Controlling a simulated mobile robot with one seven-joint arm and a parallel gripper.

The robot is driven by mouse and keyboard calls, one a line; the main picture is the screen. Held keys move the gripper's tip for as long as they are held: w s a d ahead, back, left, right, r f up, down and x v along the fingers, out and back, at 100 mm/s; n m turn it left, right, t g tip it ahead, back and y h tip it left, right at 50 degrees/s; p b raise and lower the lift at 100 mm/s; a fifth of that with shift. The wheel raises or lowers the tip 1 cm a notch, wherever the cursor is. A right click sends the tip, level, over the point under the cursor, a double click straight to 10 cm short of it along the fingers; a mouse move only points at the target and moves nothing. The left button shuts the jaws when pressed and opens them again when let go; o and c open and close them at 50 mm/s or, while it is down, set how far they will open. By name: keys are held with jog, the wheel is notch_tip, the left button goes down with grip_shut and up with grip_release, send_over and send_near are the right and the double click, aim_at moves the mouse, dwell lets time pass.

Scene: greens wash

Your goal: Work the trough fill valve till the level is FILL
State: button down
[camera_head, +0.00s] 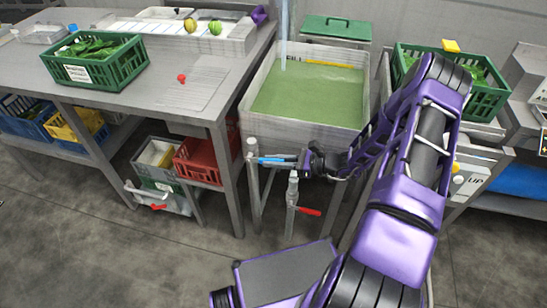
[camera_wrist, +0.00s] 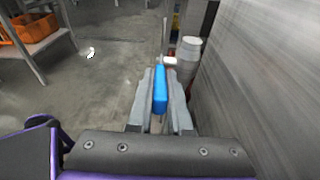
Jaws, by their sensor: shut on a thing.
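The trough (camera_head: 256,75) holds green water (camera_head: 305,98). A FILL label (camera_head: 293,57) and a yellow line mark its back wall; the water's far edge lies close below the line, the exact gap too small to judge. A pale stream (camera_head: 284,52) runs down at the back left. The fill valve's blue lever (camera_head: 270,160) sticks out left below the trough's front. My gripper (camera_head: 291,161) is shut on this lever; in the wrist view the blue lever (camera_wrist: 159,88) sits between both fingers. The valve body is largely hidden by my gripper.
A second valve with a red lever (camera_head: 310,211) stands just below and right of my gripper. The table leg (camera_head: 231,180) and red crate (camera_head: 196,160) are close on the left. Green crates of leaves (camera_head: 98,68) stand either side. The floor in front is clear.

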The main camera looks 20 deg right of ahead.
jog(key=shift+w+a+r+g+h+p, duration=0.1)
jog(key=shift+r+g+h+p, duration=0.2)
jog(key=shift+r+h+p, duration=0.25)
jog(key=shift+f, duration=0.1)
jog(key=c, duration=0.8)
grip_release()
jog(key=shift+c, duration=0.2)
jog(key=v, duration=1.7)
jog(key=shift+d, duration=0.2)
